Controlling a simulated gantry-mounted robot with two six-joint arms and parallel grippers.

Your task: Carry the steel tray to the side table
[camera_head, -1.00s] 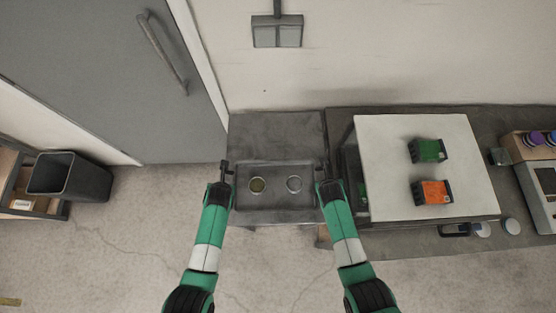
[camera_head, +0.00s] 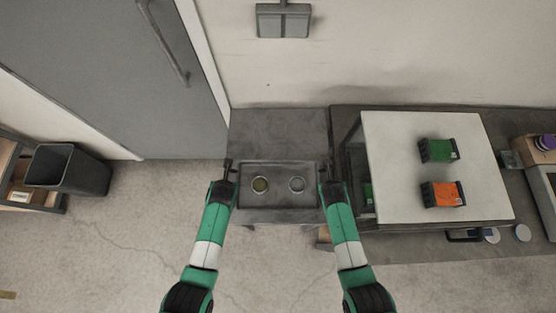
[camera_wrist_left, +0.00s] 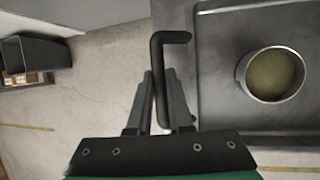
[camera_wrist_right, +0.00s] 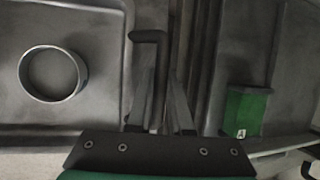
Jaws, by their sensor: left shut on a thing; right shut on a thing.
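The steel tray (camera_head: 278,205) is a grey rectangular tray with raised rims and a dark handle on each short side. Two round metal cups stand on it: the left cup (camera_head: 260,185) holds something yellowish, and the right cup (camera_head: 296,184) looks empty. My left gripper (camera_wrist_left: 160,95) is shut on the left handle (camera_wrist_left: 158,60). My right gripper (camera_wrist_right: 160,95) is shut on the right handle (camera_wrist_right: 150,38). Behind and partly under the tray is the grey side table (camera_head: 275,128). The head view does not show clearly whether the tray touches the tabletop.
A white-topped stand (camera_head: 400,150) with a green box (camera_head: 438,150) and an orange box (camera_head: 442,194) is close to the tray's right. A dark bin (camera_head: 68,172) stands on the floor at left. A grey door (camera_head: 100,80) and the wall are behind.

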